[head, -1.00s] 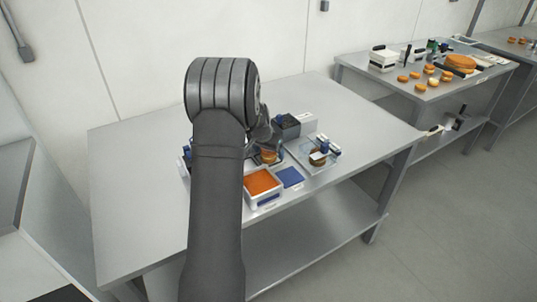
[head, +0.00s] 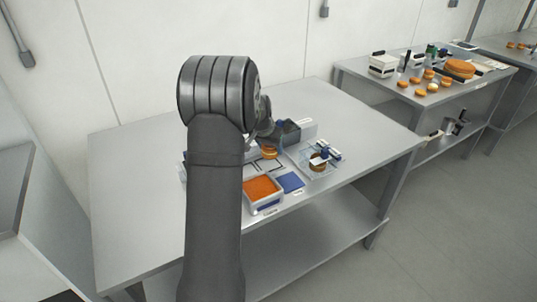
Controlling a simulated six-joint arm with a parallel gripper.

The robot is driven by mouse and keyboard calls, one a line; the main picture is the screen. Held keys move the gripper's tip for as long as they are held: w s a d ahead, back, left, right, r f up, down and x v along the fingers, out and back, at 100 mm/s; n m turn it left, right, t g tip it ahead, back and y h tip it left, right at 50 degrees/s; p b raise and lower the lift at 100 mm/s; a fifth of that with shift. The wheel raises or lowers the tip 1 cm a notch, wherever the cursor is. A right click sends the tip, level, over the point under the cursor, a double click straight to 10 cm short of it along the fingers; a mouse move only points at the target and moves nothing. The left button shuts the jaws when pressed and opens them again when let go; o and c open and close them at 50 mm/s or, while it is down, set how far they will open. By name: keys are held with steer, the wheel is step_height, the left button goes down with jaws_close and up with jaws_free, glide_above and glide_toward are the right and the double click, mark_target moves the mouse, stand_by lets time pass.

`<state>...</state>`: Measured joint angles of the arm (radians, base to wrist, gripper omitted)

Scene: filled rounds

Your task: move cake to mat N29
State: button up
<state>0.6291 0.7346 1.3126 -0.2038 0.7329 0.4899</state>
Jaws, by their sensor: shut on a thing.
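My gripper (head: 268,140) is above the back part of the near table, partly hidden by my own arm. It is shut on an orange-brown round cake (head: 270,152), which appears held a little above the surface. A pale mat with a dark outline (head: 265,165) lies below and in front of the cake. A flat blue mat (head: 291,182) lies farther right, beside the orange-filled tray. The mat labels are too small to read, so I cannot tell which is N29.
A white tray with orange filling (head: 262,190) stands at the front. A clear stand with a brown round and blue-topped items (head: 319,160) is at right. A dark box (head: 288,130) is behind. The table's right side and back left are clear.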

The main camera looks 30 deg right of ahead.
step_height(320, 180, up, 6)
glide_above(291, 179)
steer(key=d, duration=0.1)
steer(key=s, duration=1.2)
steer(key=w+f, duration=0.2)
steer(key=w, duration=0.1)
steer(key=w+a+f, duration=0.1)
steer(key=w+f, duration=0.1)
steer(key=w, duration=0.2)
steer(key=w+a+f, duration=0.1)
steer(key=w+f, duration=0.1)
steer(key=w, duration=0.1)
steer(key=shift+w+a, duration=0.1)
steer(key=shift+w, duration=0.2)
steer(key=shift+w+f, duration=0.3)
steer(key=shift+f, duration=1.9)
steer(key=shift+f, duration=0.2)
steer(key=o, duration=0.7)
